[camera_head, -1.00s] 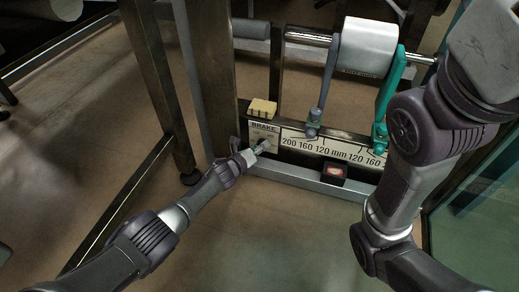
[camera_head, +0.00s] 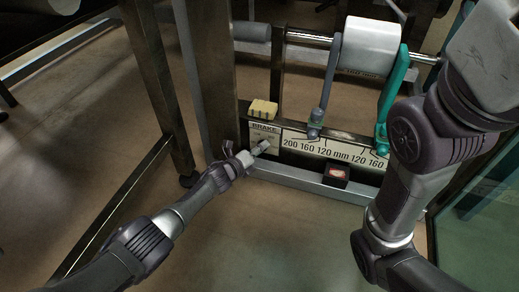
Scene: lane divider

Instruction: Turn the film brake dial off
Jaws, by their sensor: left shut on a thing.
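The brake panel (camera_head: 264,129) is a pale plate marked BRAKE on the machine frame, just left of the measuring scale. The small grey dial (camera_head: 264,145) sits on this plate, partly hidden by my left gripper (camera_head: 257,149). My left arm reaches in from the lower left, and its gripper is shut on the dial. The dial's exact pointer angle is too small to read. My right arm rises along the right side, and its gripper is out of view.
A yellow block (camera_head: 262,109) sits above the brake panel. A white film roll (camera_head: 369,45) hangs on a bar between grey and green arms. A black box with a red button (camera_head: 336,173) is on the lower rail. Open floor lies in front.

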